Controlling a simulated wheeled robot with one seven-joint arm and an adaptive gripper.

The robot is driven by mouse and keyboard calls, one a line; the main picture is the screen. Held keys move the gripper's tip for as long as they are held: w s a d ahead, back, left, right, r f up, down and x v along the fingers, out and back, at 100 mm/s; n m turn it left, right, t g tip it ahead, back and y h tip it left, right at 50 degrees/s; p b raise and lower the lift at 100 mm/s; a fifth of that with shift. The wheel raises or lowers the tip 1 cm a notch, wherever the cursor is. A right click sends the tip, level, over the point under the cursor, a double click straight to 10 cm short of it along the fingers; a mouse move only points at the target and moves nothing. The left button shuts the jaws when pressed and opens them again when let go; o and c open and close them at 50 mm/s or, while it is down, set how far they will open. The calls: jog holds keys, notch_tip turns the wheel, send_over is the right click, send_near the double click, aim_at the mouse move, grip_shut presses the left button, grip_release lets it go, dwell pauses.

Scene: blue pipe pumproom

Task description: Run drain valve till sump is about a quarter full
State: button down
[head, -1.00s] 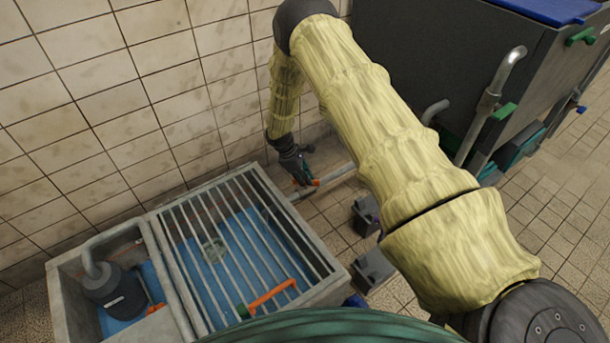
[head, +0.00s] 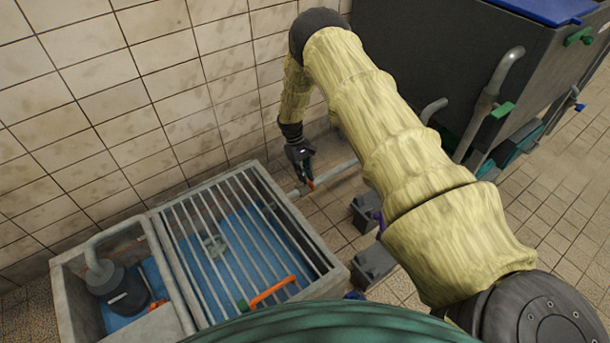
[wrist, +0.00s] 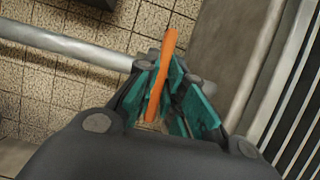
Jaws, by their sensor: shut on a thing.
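My gripper (head: 303,168) is at the grey pipe (head: 338,172) beside the right wall of the sump. In the wrist view its teal fingers (wrist: 165,98) are shut on the orange drain valve handle (wrist: 158,82). The handle lies lengthwise between the fingers, across the pipe line. In the head view only a small orange part of the handle (head: 311,185) shows below the fingers. The sump (head: 330,285) is a grey-walled tank with blue water (head: 243,233) under a barred grate (head: 190,228). The water's depth is hard to judge from above.
A dark pump (head: 122,292) with a grey bent pipe stands in the left compartment. An orange handle-shaped piece (head: 272,290) lies at the grate's front. The tiled wall is close behind my gripper. A dark tank (head: 440,80) stands right; dark blocks (head: 373,265) are on the floor.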

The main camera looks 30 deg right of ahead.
jog(key=shift+w+m, duration=0.1)
jog(key=shift+m, duration=0.3)
jog(key=c, duration=1.5)
grip_release()
jog(key=v, duration=1.2)
jog(key=shift+d, duration=0.25)
jog(key=shift+r, duration=0.15)
